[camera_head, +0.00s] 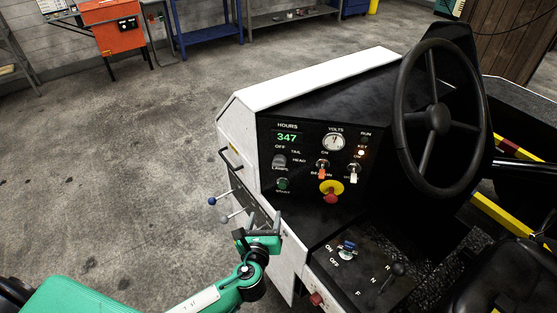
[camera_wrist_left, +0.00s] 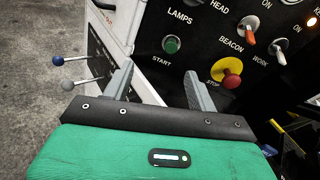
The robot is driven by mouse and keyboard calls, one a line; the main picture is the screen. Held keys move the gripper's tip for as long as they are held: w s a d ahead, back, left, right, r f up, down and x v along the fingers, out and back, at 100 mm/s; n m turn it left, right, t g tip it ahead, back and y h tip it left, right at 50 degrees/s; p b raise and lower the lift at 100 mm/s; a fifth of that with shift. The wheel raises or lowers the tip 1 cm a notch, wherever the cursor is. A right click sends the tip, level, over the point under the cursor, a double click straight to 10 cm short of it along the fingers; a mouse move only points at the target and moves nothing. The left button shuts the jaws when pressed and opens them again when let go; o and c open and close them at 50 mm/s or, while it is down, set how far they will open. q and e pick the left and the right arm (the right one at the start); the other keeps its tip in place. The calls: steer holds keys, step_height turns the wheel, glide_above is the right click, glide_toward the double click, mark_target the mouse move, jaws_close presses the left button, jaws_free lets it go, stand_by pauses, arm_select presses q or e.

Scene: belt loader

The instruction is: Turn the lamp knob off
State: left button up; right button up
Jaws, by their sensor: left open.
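The lamp knob (camera_head: 279,161) is a small grey knob on the black control panel (camera_head: 310,200), with OFF, TAIL and HEAD printed around it and LAMPS below. Its exact pointer position is too small to tell. My right gripper is not in view.
A red and yellow STOP button (camera_head: 331,191), beacon switch (camera_head: 322,171) and work switch (camera_head: 353,172) sit right of the knob. Two levers (camera_head: 218,198) stick out left. The steering wheel (camera_head: 438,118) stands at right. Open floor lies left.

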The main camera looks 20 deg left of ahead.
arm_select(q)
step_height(320, 180, up, 7)
steer(key=d+m+t, duration=0.1)
steer(key=m+t, duration=0.1)
steer(key=m, duration=0.1)
steer(key=p, duration=0.3)
glide_toward(280, 161)
steer(key=w+a+f+p, duration=0.1)
steer(key=w+p, duration=0.1)
steer(key=w, duration=0.6)
steer(key=shift+a+f, duration=0.25)
steer(key=shift+a, duration=0.05)
steer(key=c, duration=1)
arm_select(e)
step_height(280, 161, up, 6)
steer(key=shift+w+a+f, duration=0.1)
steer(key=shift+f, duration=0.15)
